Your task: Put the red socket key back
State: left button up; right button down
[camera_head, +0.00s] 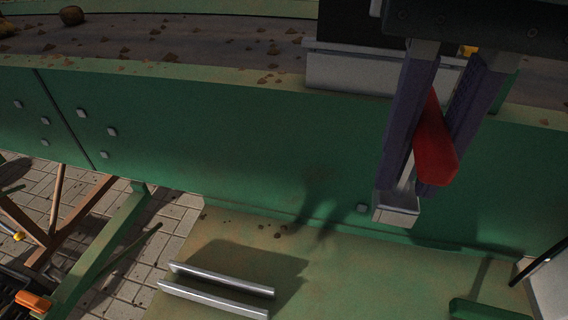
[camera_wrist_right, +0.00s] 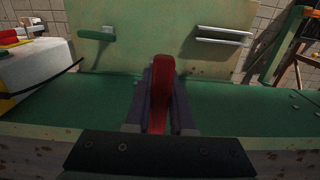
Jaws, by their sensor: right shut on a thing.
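The red socket key (camera_head: 435,150) is between the fingers of my right gripper (camera_head: 418,185), in front of the green side wall of the conveyor. Its rounded red end sticks out past the fingers. The right wrist view also shows the red socket key (camera_wrist_right: 160,95) lengthwise between the two dark fingers of my right gripper (camera_wrist_right: 161,90). Only its red part shows clearly; the rest is hidden by the fingers. My left gripper is in neither view.
Two parallel silver bars (camera_head: 217,289) sit on the green panel (camera_head: 330,270) below the wall; the silver bars (camera_wrist_right: 222,36) also show in the right wrist view. A belt (camera_head: 200,38) with dirt and potatoes runs behind.

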jog(key=shift+a+f+b, duration=0.3)
jog(key=shift+a+f, duration=0.1)
jog(key=shift+f, duration=0.2)
jog(key=shift+a+f+b, duration=0.25)
jog(key=shift+a+f, duration=0.1)
jog(key=shift+f, duration=0.2)
notch_tip(320, 180, down, 18)
jog(key=b, duration=0.7)
jog(key=shift+d+b, duration=0.15)
jog(key=shift+b, duration=0.25)
jog(key=shift+f, duration=0.45)
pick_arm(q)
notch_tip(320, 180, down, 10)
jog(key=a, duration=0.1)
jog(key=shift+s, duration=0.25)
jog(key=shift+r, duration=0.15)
pick_arm(e)
jog(key=shift+f, duration=0.15)
jog(key=c, duration=0.8)
grip_release()
jog(key=shift+o, duration=0.2)
